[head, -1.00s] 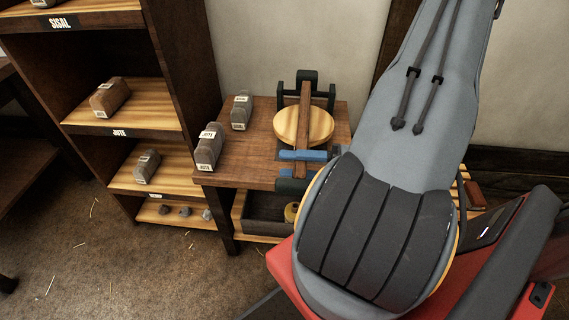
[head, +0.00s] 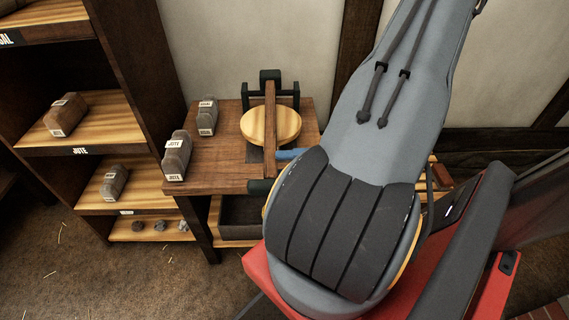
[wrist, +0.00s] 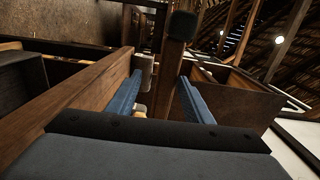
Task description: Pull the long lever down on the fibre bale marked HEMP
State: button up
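The long wooden lever (head: 269,120) runs over a round wooden plate (head: 285,127) in a black frame on the bench. Its dark-tipped near end points toward me. In the wrist view the lever (wrist: 173,58) passes between the two blue fingers of my gripper (wrist: 160,77). The fingers are apart, with gaps beside the lever. In the head view one blue finger shows beside the lever; my arm hides the rest. I can read no HEMP mark. One grey-brown bale (head: 176,158) reads JUTE; the label on the other bale (head: 207,117) is too small to read.
The bench (head: 225,178) has an open dark bin (head: 239,218) below it. A shelf unit (head: 136,85) with several bales and small lumps stands at the left. A plain wall is behind the bench. Floor at the lower left is clear but for straw.

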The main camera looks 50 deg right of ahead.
jog(key=v, duration=0.8)
jog(key=shift+p, duration=0.45)
dwell(0.5)
